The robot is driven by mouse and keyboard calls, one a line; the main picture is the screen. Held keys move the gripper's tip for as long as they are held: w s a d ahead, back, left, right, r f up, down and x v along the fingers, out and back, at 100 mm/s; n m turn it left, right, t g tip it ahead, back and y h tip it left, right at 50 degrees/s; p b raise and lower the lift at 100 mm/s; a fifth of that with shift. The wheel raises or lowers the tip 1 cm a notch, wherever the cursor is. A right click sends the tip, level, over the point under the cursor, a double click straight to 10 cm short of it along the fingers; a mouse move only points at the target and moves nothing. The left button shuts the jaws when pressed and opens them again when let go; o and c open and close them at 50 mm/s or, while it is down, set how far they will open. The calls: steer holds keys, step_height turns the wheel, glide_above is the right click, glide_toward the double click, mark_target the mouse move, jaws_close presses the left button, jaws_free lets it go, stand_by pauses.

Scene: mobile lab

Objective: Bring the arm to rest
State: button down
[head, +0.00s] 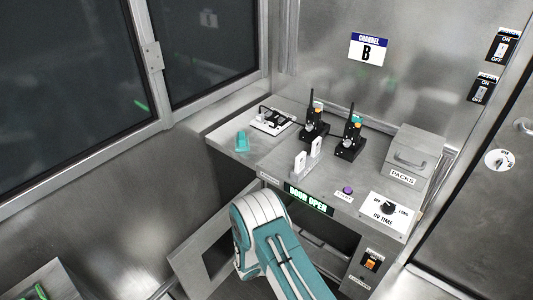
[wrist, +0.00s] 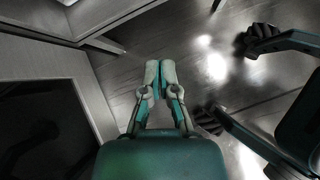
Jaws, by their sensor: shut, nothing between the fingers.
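My arm (head: 265,240) shows in the head view as a white and teal link, bent in front of the metal bench. My gripper (wrist: 160,75) shows in the wrist view, where its two pale fingertips lie together with nothing between them. It points over the bare metal floor (wrist: 185,45). The gripper itself is hidden in the head view.
The bench (head: 245,155) carries two black radios, a PACKS box (head: 413,155) and a UV TIME dial (head: 389,208). An open door (head: 200,265) hangs below the DOOR OPEN sign (head: 310,199). My legs show at right in the wrist view.

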steer(key=d+r+m+g, duration=0.1)
steer(key=d+r+m, duration=0.25)
steer(key=r, duration=0.75)
steer(key=s+d+r+m, duration=0.15)
steer(key=r+m, duration=0.35)
steer(key=r, duration=0.7)
steer(key=d+r+m+g, duration=0.1)
steer(key=d+r+m, duration=0.3)
steer(key=r, duration=0.7)
steer(key=s+d+r+m+y, duration=0.3)
steer(key=s+r+m, duration=0.3)
steer(key=s+r, duration=0.5)
steer(key=s+a+r+m+t+y, duration=0.1)
steer(key=s+r+m, duration=0.4)
steer(key=s, duration=0.7)
step_height(320, 180, up, 2)
steer(key=t+y, duration=0.1)
steer(key=y, duration=0.1)
steer(key=shift+a+y, duration=0.3)
